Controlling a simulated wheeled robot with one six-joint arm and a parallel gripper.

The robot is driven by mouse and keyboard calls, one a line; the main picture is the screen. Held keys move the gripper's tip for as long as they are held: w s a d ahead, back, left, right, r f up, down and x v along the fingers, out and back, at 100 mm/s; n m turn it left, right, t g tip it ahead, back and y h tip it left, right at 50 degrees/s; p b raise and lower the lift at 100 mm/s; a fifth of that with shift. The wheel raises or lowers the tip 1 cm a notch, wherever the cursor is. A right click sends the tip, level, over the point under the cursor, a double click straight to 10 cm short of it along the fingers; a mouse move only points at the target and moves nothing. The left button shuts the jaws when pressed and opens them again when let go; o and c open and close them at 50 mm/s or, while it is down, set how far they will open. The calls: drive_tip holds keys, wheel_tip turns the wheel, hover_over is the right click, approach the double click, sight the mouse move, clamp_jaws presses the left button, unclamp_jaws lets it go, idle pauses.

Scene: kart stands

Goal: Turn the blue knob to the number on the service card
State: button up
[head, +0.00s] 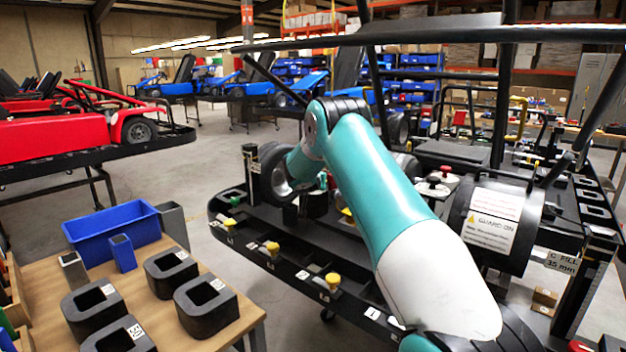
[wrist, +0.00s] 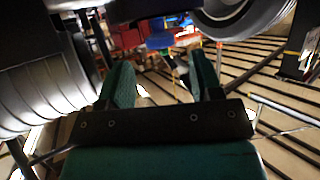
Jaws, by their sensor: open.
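My gripper (wrist: 163,82) is open in the wrist view, its two green fingers apart with nothing between them. In the head view my arm reaches forward over the black kart frame (head: 345,297), and its end is mostly hidden near the front wheel (head: 274,174). A red knob (head: 450,169) and a black knob (head: 433,182) stand beyond my arm.
A black drum with a "GUARD ON" label (head: 490,219) is right of my arm. Yellow knobs (head: 333,279) line the kart's front edge. A wooden table (head: 236,317) at the left holds a blue bin (head: 90,240) and black blocks (head: 205,306). A red kart (head: 50,138) stands behind.

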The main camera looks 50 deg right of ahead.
drive_tip(key=shift+p+x, duration=0.3)
drive_tip(key=shift+x, duration=1.75)
